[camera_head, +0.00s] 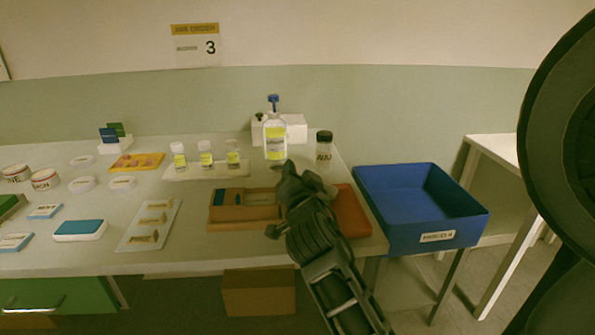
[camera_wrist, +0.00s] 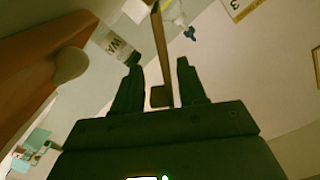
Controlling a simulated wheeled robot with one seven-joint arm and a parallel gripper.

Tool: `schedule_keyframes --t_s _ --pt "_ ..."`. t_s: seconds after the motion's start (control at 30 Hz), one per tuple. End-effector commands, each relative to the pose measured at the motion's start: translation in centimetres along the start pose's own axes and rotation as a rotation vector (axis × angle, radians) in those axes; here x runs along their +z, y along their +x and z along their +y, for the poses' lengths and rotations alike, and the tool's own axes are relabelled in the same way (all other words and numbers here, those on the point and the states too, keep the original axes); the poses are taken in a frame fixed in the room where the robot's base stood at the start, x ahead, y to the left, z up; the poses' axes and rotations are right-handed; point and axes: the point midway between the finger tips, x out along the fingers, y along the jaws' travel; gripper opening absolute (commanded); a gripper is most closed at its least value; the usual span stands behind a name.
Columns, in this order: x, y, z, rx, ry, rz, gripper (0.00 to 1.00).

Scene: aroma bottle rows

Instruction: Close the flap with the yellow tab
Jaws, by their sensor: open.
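My gripper (camera_head: 292,178) is over the right part of the table, above the right end of a brown wooden box (camera_head: 228,213). In the wrist view its two fingers (camera_wrist: 160,88) are apart. A thin brown strip (camera_wrist: 160,45), ending in a small brown block (camera_wrist: 160,96), shows between them. It may be the flap seen edge-on with its tab; I cannot tell whether the fingers touch it. No yellow tab is clearly visible. An orange-brown panel (camera_head: 352,212) lies right of my gripper. My arm hides part of the box and panel.
A dark-capped bottle (camera_head: 324,150) and a blue-topped bottle (camera_head: 275,138) stand behind my gripper. Several small vials (camera_head: 206,157) stand on a white tray to the left. A blue bin (camera_head: 420,205) is right of the table. A round pale knob (camera_wrist: 70,65) shows in the wrist view.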

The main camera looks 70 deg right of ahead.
Motion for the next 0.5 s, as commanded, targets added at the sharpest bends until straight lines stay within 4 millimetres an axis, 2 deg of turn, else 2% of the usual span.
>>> schedule_keyframes --t_s 0.27,0.5 --pt "0.05 0.15 0.03 0.0 0.0 -0.001 0.41" --pt "0.06 0.13 0.01 0.0 0.0 -0.001 0.18"
